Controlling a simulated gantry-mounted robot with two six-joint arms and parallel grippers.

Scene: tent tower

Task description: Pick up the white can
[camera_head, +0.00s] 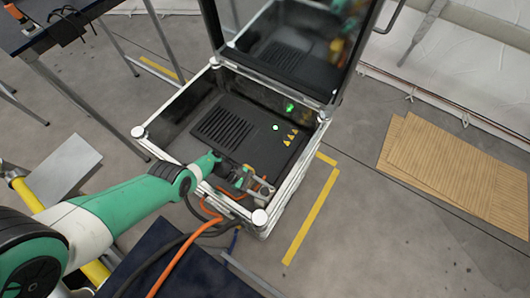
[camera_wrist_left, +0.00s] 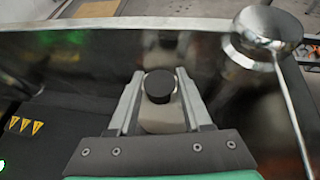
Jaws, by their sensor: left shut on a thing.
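My left gripper (camera_head: 258,186) reaches into the front corner of an open black box with a pale metal frame (camera_head: 165,117). The left wrist view shows its two grey fingers (camera_wrist_left: 160,100) shut on a pale, greyish-beige can (camera_wrist_left: 163,115) with a round black end. This appears to be the white can; its lower part is hidden by the gripper. The can is not clear in the head view, and I cannot tell whether it touches the box floor. My right gripper is not in view.
The box's lid stands open at the back. A vented black panel (camera_head: 228,122) with yellow warning triangles lies inside. The box walls and a metal corner knob (camera_wrist_left: 268,28) are close to the gripper. Orange and black cables (camera_head: 195,235) run over the front edge. Cardboard sheets (camera_head: 455,160) lie right.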

